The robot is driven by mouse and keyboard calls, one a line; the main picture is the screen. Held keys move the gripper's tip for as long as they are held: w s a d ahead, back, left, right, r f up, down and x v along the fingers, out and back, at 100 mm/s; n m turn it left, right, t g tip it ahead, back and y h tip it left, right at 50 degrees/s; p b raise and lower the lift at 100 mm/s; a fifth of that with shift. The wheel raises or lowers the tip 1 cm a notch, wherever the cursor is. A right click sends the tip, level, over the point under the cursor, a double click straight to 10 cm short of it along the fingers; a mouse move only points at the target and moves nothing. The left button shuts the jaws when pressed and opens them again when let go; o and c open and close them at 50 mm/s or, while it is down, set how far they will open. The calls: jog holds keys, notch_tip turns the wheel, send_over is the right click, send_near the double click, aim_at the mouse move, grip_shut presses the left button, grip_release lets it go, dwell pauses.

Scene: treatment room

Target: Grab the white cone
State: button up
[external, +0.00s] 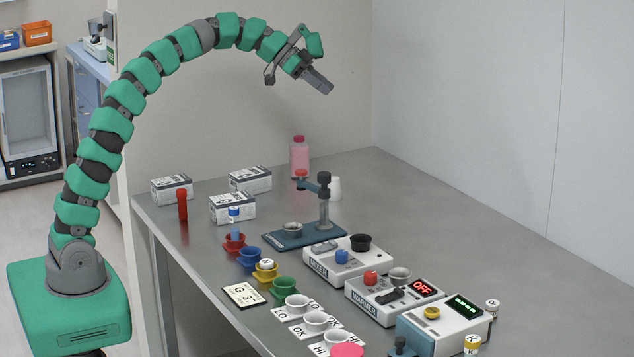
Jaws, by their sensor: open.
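A small white object (335,188), most likely the white cone, stands on the grey table behind the blue-based stand. The stand's post and arm hide its left part, so its full shape is unclear. My gripper (320,83) is high in the air above the back of the table, pointing down to the right. It is open, with nothing seen in it, and well apart from the white object.
The stand (324,205) is just in front of the white object, and a pink bottle (299,158) is behind it to the left. White boxes (250,180) lie farther left. Coloured cups and devices (395,298) fill the front. The table's right side (480,235) is clear.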

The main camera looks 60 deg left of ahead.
jog(key=w+a+f+m+g+h, duration=0.25)
jog(key=w+f, duration=0.25)
jog(key=f, duration=0.6)
jog(key=m+h+b, duration=0.1)
jog(key=m, duration=0.3)
send_over(334, 183)
jog(key=a, duration=0.4)
notch_tip(334, 183, down, 11)
jog(key=shift+g, duration=0.35)
jog(key=shift+d+f+b, duration=0.2)
jog(key=shift+f+b, duration=0.35)
jog(key=shift+f, duration=1.45)
jog(key=f, duration=0.1)
jog(key=d+f, duration=0.1)
jog(key=f, duration=0.1)
jog(key=shift+w+d+f+b, duration=0.3)
jog(key=shift+f+b, duration=0.1)
jog(key=shift+w+d+f, duration=0.15)
jog(key=shift+d+f, duration=0.05)
jog(key=shift+d, duration=0.2)
jog(key=shift+c, duration=0.4)
jog(key=c, duration=1)
